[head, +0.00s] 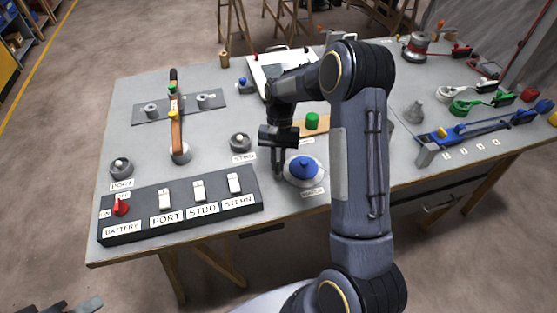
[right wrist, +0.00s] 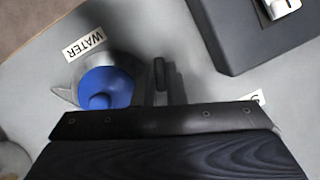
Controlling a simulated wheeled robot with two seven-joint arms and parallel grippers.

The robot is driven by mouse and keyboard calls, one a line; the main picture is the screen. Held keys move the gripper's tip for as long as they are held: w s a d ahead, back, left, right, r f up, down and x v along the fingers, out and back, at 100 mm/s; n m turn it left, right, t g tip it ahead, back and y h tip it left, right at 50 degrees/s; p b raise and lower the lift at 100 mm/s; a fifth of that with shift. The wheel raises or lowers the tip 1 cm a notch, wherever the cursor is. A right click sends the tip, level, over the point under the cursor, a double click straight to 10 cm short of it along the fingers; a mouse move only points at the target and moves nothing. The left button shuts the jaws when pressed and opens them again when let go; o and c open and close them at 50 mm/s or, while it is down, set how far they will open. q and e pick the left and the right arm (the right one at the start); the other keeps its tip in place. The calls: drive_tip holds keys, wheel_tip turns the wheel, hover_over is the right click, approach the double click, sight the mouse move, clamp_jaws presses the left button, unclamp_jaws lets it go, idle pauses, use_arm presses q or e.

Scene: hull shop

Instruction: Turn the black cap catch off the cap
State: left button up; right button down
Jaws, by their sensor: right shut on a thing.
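The blue cap (head: 305,167) sits on a round pale base on the bench, just behind a label that reads WATER in the right wrist view. The cap also shows there (right wrist: 105,88), with a pointed grey tab at its left. My right gripper (head: 278,170) points down close beside the cap, at its left in the head view. Its fingers (right wrist: 167,80) are shut on a small dark piece, seemingly the black cap catch, mostly hidden between them. Which way the catch points cannot be told. A dark part at the lower left edge (head: 82,304) may be my left gripper.
A black switch panel (head: 180,208) with a red battery knob and white rockers lies left of my gripper. A round knob (head: 240,142) stands behind it. A wooden board with a green knob (head: 312,121) is behind the cap. My right arm covers the bench right of the cap.

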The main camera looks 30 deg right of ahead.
drive_tip(key=shift+w+a+n+h, duration=0.1)
drive_tip(key=shift+n+h, duration=0.8)
drive_tip(key=shift+n, duration=1.3)
drive_tip(key=shift+g, duration=0.3)
drive_tip(key=c, duration=1.5)
unclamp_jaws()
drive_tip(key=shift+r, duration=0.1)
drive_tip(key=v, duration=0.7)
drive_tip(key=shift+w+r+b, duration=0.15)
drive_tip(key=shift+r+b, duration=0.15)
